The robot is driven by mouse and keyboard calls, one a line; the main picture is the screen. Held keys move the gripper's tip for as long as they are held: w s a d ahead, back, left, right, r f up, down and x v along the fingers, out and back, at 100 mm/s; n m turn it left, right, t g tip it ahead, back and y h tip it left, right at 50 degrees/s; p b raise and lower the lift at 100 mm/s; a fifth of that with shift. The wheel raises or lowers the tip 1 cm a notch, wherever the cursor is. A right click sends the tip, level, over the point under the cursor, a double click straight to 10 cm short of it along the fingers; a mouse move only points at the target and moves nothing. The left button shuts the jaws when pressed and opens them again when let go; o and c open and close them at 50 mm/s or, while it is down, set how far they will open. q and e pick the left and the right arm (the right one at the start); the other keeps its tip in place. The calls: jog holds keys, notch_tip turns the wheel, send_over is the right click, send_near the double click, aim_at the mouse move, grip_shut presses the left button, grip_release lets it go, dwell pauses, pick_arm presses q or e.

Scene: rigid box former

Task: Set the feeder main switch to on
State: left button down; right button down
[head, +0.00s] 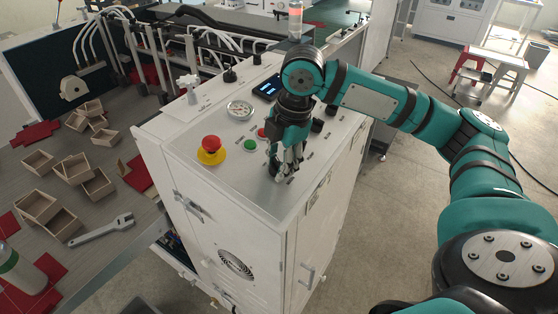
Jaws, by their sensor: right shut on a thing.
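The control panel (232,182) is the sloped white top of a cabinet in the middle of the head view. My right gripper (286,172) points down onto its front right part, with its fingers shut at the panel surface on a small control. The fingers hide most of that control, so I cannot read its position or label. Other black knobs (318,125) stand behind and to the right of the gripper. My left gripper is not in view.
A red emergency stop (211,146), a green button (250,145), a round gauge (240,110) and a small display (269,88) are close left of the gripper. A wrench (102,229) and several small boxes lie on the left table. Open floor lies at right.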

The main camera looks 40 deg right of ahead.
jog(key=m, duration=0.6)
jog(key=shift+s+m+t, duration=0.1)
jog(key=shift+m+t, duration=0.2)
jog(key=m, duration=0.5)
jog(key=shift+m, duration=0.4)
jog(key=c, duration=0.9)
grip_release()
jog(key=shift+s, duration=0.1)
jog(key=shift+c, duration=0.2)
jog(key=v, duration=1.2)
jog(key=shift+d, duration=0.25)
jog(key=shift+s+f, duration=0.1)
